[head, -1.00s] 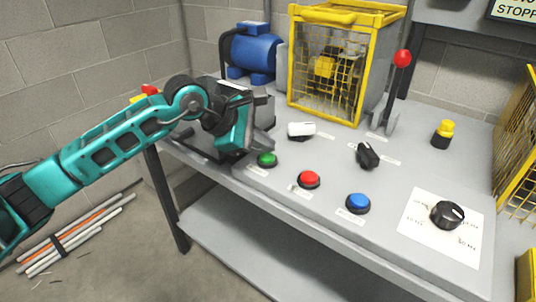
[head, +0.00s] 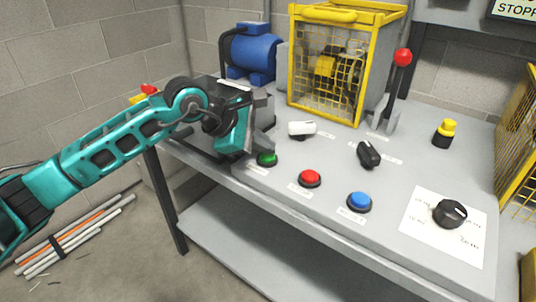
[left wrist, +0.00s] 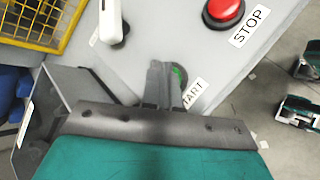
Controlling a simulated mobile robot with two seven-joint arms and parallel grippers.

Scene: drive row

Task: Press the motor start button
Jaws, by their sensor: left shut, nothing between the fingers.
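The green start button (head: 267,159) sits at the front left of the grey bench top. My left gripper (head: 266,146) is shut and empty, its tips pointing down just above or at the button. In the left wrist view the shut fingertips (left wrist: 161,72) cover most of the green button (left wrist: 178,76), beside a label (left wrist: 193,94) partly reading START. I cannot tell whether the tips touch the button. My right gripper is not in view.
A red button (head: 310,178), labelled STOP in the wrist view, and a blue button (head: 359,202) lie to the right. Behind are a white-handled switch (head: 301,129), a black switch (head: 368,154), a red-knobbed lever (head: 403,57) and a yellow cage (head: 298,100). A black dial (head: 449,213) sits front right.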

